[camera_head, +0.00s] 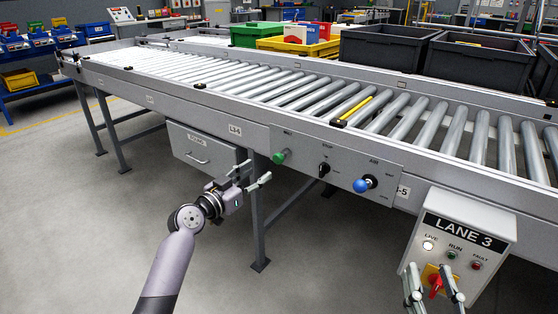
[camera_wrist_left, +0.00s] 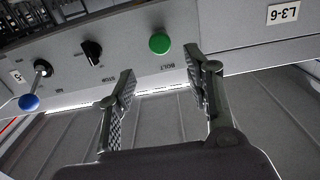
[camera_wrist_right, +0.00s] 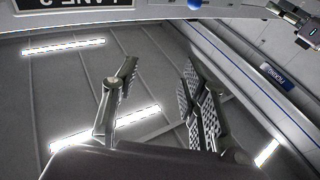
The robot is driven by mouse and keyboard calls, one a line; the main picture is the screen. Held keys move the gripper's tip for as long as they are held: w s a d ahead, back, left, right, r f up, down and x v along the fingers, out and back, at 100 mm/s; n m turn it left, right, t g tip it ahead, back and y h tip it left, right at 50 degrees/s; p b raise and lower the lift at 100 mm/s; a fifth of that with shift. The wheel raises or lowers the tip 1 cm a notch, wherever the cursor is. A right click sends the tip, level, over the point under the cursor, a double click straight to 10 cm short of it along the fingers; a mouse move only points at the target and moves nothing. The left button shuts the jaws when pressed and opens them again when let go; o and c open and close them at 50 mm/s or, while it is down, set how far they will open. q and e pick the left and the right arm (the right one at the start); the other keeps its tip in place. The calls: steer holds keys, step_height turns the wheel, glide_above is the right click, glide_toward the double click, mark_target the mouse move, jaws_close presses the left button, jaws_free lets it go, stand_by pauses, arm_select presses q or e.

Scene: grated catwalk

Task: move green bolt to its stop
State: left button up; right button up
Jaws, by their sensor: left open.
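The green bolt (camera_head: 281,157) is a round green knob on the grey side panel of the roller conveyor. In the left wrist view the green bolt (camera_wrist_left: 160,43) sits between and beyond the fingertips, under nothing, with the label BOLT beside it. My left gripper (camera_head: 256,177) is open and empty, left of and slightly below the bolt in the head view, apart from it. It also shows in the left wrist view (camera_wrist_left: 160,78). My right gripper (camera_head: 432,291) is in front of the LANE 3 box; the right wrist view shows it (camera_wrist_right: 158,75) open and empty.
A black selector (camera_head: 323,169) and a blue-knobbed lever (camera_head: 364,184) are on the same panel, right of the bolt. The LANE 3 box (camera_head: 465,222) stands out at the right with a red switch. A drawer (camera_head: 203,150) hangs left of the bolt. The floor in front is clear.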

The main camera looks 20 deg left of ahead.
mark_target(276, 159)
arm_select(q)
steer(key=b+x, duration=0.2)
steer(key=x, duration=0.8)
steer(key=shift+w+f, duration=0.1)
steer(key=shift+w, duration=0.05)
steer(key=shift+w+d, duration=0.1)
steer(key=shift+w, duration=0.2)
arm_select(e)
steer(key=s+r+t+y, duration=0.2)
steer(key=s+r+t, duration=0.3)
steer(key=r, duration=0.3)
steer(key=shift+s+r+t+y, duration=0.2)
steer(key=shift+r+t+y, duration=0.1)
steer(key=shift+t, duration=0.3)
steer(key=shift+d, duration=0.1)
